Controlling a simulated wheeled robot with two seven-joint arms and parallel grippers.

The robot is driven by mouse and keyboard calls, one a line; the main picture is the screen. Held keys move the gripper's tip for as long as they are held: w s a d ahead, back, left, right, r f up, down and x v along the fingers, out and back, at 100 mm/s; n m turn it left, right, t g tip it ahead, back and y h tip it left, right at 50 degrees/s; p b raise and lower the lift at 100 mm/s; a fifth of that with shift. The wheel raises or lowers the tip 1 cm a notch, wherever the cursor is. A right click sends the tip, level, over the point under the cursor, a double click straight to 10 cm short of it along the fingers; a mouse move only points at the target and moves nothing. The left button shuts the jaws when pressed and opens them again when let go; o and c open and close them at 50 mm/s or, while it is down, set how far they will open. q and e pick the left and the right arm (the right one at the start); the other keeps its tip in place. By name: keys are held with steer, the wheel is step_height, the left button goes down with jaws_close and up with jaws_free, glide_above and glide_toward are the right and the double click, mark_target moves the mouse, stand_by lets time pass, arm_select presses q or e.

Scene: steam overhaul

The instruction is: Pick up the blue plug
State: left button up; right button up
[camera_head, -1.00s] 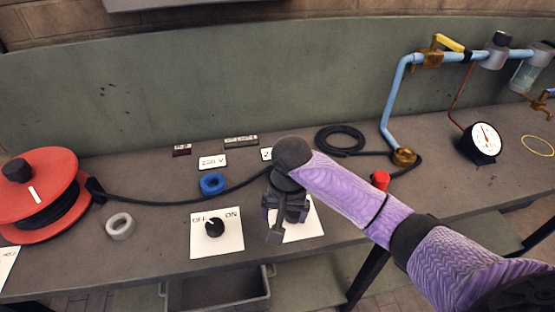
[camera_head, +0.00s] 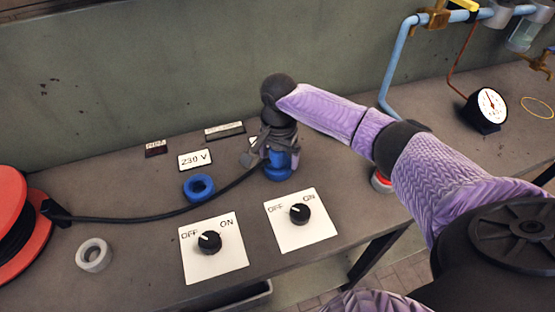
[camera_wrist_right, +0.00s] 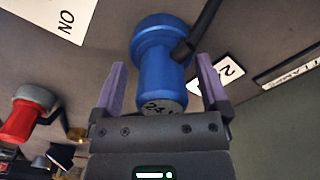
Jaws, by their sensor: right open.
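The blue plug (camera_head: 279,167) stands on the bench below my right gripper (camera_head: 276,148), partly hidden by it. A black cable runs into its side. In the right wrist view the blue plug (camera_wrist_right: 160,60) shows between the two purple fingers of my right gripper (camera_wrist_right: 162,80), with a "24" marking on its near end. The fingers are open on either side of it, with a visible gap at the right finger. My left gripper is not in view.
A blue ring (camera_head: 199,187) lies by the 230 V label (camera_head: 195,160). Two OFF/ON dials (camera_head: 208,241) (camera_head: 299,213) sit at the front. The red reel (camera_head: 12,230) and grey ring (camera_head: 93,255) are at left. A red-topped object (camera_head: 381,180) is beside my arm.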

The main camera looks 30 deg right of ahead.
jaws_close()
stand_by(0.4)
steer(key=shift+w+r, duration=0.1)
steer(key=shift+r, duration=0.05)
step_height(320, 180, up, 9)
steer(key=p, duration=0.3)
steer(key=shift+r+p, duration=0.15)
steer(key=shift+p, duration=0.25)
steer(key=shift+r, duration=0.3)
